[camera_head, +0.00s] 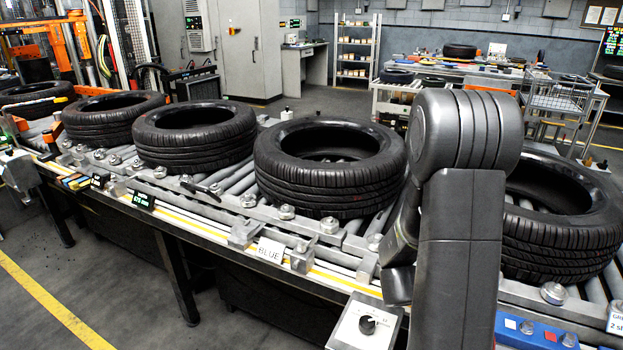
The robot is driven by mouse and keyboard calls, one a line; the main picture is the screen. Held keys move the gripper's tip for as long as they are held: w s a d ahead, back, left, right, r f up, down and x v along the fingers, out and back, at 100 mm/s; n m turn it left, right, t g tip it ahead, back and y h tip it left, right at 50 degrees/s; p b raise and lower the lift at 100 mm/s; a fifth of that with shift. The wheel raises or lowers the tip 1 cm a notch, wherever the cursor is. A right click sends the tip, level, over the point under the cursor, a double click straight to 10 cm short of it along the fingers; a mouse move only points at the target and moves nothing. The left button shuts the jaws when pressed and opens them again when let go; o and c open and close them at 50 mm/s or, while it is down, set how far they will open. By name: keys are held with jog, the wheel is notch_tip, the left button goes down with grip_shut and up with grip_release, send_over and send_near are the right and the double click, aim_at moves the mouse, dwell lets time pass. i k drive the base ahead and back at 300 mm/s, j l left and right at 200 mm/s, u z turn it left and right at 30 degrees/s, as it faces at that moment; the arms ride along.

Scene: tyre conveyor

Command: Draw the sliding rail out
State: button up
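A long grey metal rail (205,203) runs along the front side of the roller conveyor, with round metal knobs on it. I cannot tell for sure whether this is the sliding rail. Metal blocks (302,257) stand at its front edge, beside a white label reading "BLUE" (269,250). My dark arm rises in the right half of the view and hides part of the rail and conveyor. Its far links reach down in front of the conveyor edge near the middle right. My gripper's fingers are not visible, so their contact with the rail cannot be seen.
Several black tyres lie flat on the rollers, including one in the middle (328,168) and one behind my arm (562,220). A control box with a black knob (367,325) is at the front edge. Grey floor (95,270) is clear at lower left.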

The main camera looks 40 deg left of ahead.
aim_at(328, 231)
jog(key=j+u, duration=0.85)
jog(key=u, duration=0.15)
jog(key=i+j+u, duration=0.2)
jog(key=j+u, duration=0.15)
jog(key=u, duration=0.15)
jog(key=i+j, duration=0.3)
jog(key=j, duration=0.2)
jog(key=i+j+u, duration=0.15)
jog(key=i+j, duration=0.15)
jog(key=j, duration=0.2)
